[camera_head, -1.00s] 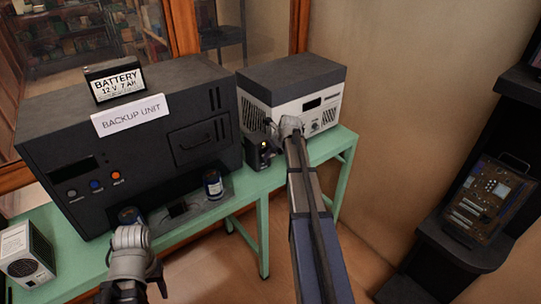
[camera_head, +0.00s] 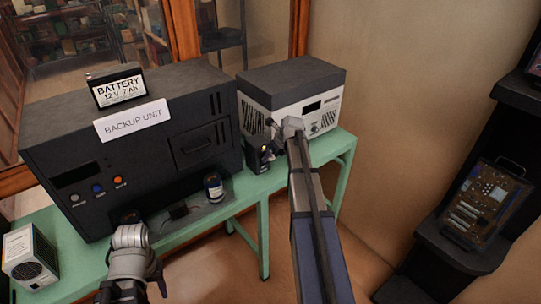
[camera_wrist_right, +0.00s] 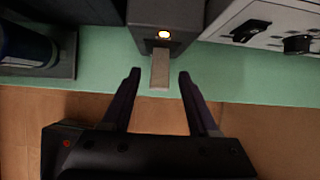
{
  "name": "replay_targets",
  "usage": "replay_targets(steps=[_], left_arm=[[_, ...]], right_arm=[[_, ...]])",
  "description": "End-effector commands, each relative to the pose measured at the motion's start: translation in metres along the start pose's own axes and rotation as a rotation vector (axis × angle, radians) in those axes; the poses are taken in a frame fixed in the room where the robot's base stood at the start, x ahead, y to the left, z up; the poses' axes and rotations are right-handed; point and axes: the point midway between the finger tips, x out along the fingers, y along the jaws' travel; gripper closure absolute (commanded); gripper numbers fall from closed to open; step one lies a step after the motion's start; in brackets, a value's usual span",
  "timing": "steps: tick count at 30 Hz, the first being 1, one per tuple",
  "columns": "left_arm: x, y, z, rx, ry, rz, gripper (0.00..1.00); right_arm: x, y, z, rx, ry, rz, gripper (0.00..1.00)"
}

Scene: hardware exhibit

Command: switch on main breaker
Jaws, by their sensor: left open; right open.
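A small dark box (camera_head: 258,158) with a lit lamp stands on the green table, between the backup unit and the white-and-grey unit; it looks like the main breaker. In the right wrist view the box (camera_wrist_right: 165,18) shows its glowing lamp and a flat grey lever (camera_wrist_right: 160,69) sticking out below it. My right gripper (camera_wrist_right: 160,80) is open, one finger on each side of the lever, with gaps on both sides. In the head view the right gripper (camera_head: 276,137) partly hides the box. My left gripper (camera_head: 132,288) is low at the left front, partly cut off.
The black backup unit (camera_head: 130,150) carries a battery (camera_head: 118,88) and has coloured buttons. A blue-labelled cylinder (camera_head: 213,187) stands on its front ledge. The white-and-grey unit (camera_head: 300,100) is close to the right. A small vented box (camera_head: 30,255) is at far left.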

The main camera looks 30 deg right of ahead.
Motion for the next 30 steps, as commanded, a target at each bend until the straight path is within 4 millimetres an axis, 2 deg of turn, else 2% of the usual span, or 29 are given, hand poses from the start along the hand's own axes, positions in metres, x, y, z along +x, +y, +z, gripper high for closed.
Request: replay_targets(steps=[1, 3, 10, 28, 30], left_arm=[[-0.013, -0.001, 0.001, 0.0, 0.0, 0.0, 0.5], [-0.022, -0.002, 0.001, 0.0, 0.0, 0.0, 0.5], [-0.046, -0.004, 0.003, 0.0, 0.0, 0.0, 0.5], [-0.048, -0.005, 0.003, 0.0, 0.0, 0.0, 0.5], [-0.048, -0.005, 0.003, 0.0, 0.0, 0.0, 0.5]], right_arm=[[-0.014, 0.001, 0.002, 0.001, 0.0, 0.0, 0.4], [-0.024, 0.0, 0.002, 0.002, 0.0, 0.0, 0.4], [-0.053, 0.001, 0.002, 0.0, 0.0, 0.0, 0.4], [-0.055, 0.0, 0.0, 0.0, 0.0, 0.0, 0.4], [-0.054, 0.005, 0.0, -0.018, 0.003, 0.003, 0.4]])
